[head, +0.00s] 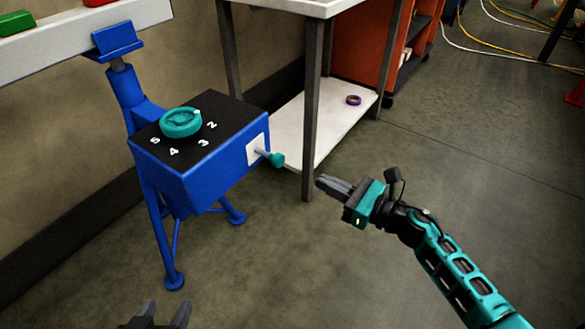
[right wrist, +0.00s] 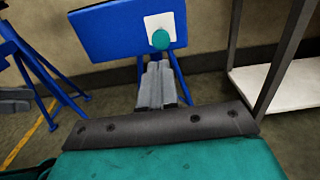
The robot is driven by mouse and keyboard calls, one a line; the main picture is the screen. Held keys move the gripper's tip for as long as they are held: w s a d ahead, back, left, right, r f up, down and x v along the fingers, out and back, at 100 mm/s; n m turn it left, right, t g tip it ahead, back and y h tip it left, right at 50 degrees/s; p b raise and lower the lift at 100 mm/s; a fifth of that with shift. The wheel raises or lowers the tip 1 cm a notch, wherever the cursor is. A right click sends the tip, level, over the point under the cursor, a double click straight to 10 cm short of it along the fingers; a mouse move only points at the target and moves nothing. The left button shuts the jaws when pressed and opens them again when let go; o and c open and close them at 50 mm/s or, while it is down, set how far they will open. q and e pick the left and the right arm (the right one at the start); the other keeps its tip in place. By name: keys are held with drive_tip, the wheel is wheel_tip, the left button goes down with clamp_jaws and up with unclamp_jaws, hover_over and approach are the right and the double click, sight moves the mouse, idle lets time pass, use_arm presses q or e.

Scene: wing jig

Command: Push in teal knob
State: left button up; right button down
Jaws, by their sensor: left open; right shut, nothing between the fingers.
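The teal knob (head: 276,159) sticks out on a grey shaft from a white plate (head: 257,148) on the side of a blue box (head: 205,170). My right gripper (head: 320,181) is shut and empty, to the right of the knob with a gap between them, its fingers pointing left. In the right wrist view the knob (right wrist: 161,39) shows just beyond the shut fingertips (right wrist: 158,66), in front of the white plate. My left gripper (head: 162,318) is only partly in view at the bottom edge, open and well below the box.
A teal dial (head: 181,122) with white numbers sits on the box's black top. The box stands on blue legs (head: 174,280). A white table (head: 290,5) with a grey leg (head: 312,110) and a low shelf (head: 335,130) is behind the knob. The floor in front is clear.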

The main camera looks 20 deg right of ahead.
sight(281, 161)
drive_tip(key=x, duration=0.8)
drive_tip(key=shift+w+b, duration=0.1)
drive_tip(key=shift+b, duration=0.25)
use_arm(q)
drive_tip(key=shift+w+d, duration=0.15)
use_arm(e)
drive_tip(key=shift+w+a, duration=0.5)
use_arm(q)
drive_tip(key=shift+f, duration=0.15)
